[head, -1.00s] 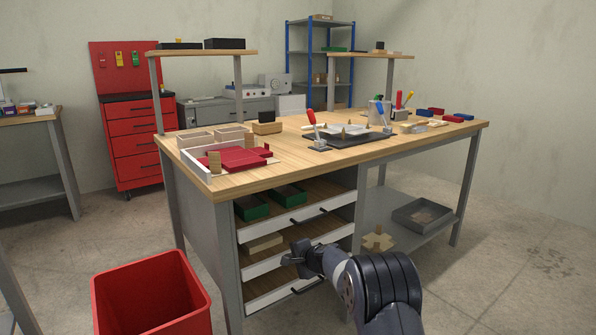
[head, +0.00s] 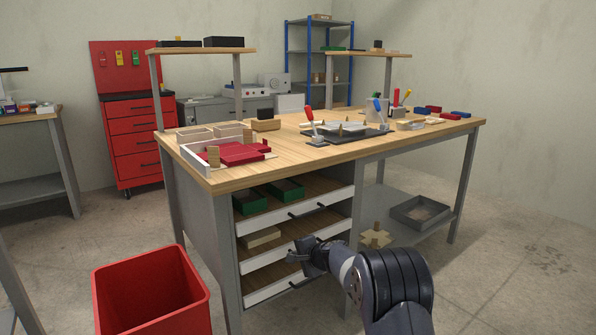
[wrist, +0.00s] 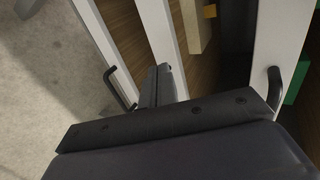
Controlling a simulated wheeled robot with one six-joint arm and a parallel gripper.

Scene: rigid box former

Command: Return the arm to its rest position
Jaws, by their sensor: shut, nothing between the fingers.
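My gripper (head: 299,257) is shut and empty in the head view. It is in front of the open drawers under the workbench (head: 290,165), at about the height of the middle drawer (head: 278,247). In the wrist view my gripper's fingers (wrist: 158,84) are together, with drawer fronts around them. Whether they touch a drawer cannot be told. My arm (head: 385,285) reaches up from the lower edge of the head view, bent toward the left.
The top drawer (head: 308,213) holds green boxes (head: 287,190). A dark handle (wrist: 119,90) shows close by in the wrist view. A red bin (head: 150,290) stands at lower left. A grey tray (head: 420,212) sits on the lower shelf. Floor at right is clear.

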